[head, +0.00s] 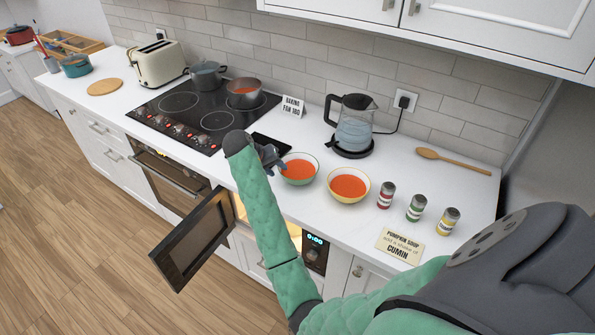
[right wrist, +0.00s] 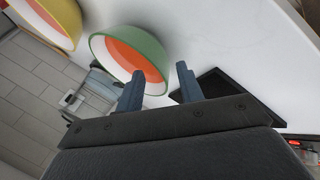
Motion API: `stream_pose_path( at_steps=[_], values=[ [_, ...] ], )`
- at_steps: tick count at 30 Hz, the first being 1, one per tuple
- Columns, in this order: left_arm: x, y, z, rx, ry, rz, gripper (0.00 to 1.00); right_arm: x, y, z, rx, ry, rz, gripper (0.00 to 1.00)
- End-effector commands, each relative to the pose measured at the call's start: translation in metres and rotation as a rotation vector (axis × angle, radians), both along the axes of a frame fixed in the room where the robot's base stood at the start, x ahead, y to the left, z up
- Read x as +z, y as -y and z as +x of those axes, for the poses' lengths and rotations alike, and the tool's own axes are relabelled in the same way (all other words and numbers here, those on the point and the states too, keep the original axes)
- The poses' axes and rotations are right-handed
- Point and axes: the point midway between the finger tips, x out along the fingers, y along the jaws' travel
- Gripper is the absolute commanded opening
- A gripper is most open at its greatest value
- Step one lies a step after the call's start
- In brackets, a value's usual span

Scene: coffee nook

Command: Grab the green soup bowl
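The green soup bowl (head: 299,181) stands on the white counter, full of orange soup, left of a yellow bowl (head: 349,197) of similar soup. My right gripper (head: 271,158) is at the green bowl's left side, partly hidden behind my forearm. In the right wrist view, the green bowl (right wrist: 155,47) lies just beyond the fingertips. The gripper (right wrist: 160,76) is open, with a clear gap between its fingers; one fingertip overlaps the bowl's near rim in the picture. I cannot tell whether it touches. My left gripper is not in view.
A flat black slab (right wrist: 217,83) lies close beside the right gripper. A glass kettle (head: 354,130) stands behind the bowls; several tins, including a red one (head: 386,195), stand to the right. The oven-like door (head: 193,240) hangs open below the counter.

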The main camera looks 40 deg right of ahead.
Motion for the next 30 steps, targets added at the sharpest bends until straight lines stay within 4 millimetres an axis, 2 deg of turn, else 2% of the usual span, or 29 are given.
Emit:
stream_pose_path(
  at_steps=[7, 13, 18, 25, 30],
  values=[
    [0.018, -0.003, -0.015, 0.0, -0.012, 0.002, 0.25, -0.011, 0.013, 0.007, 0.0, -0.003, 0.0, 0.37],
    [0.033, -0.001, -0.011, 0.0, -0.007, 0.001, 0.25, -0.031, 0.025, 0.011, 0.001, -0.003, 0.001, 0.37],
    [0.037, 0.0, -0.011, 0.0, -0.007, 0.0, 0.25, -0.041, 0.031, 0.011, 0.001, -0.001, 0.0, 0.37],
    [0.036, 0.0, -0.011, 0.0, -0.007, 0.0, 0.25, -0.042, 0.031, 0.011, 0.0, 0.0, 0.001, 0.37],
    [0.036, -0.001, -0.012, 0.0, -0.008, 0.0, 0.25, -0.042, 0.031, 0.011, 0.0, 0.0, 0.001, 0.04]
  ],
)
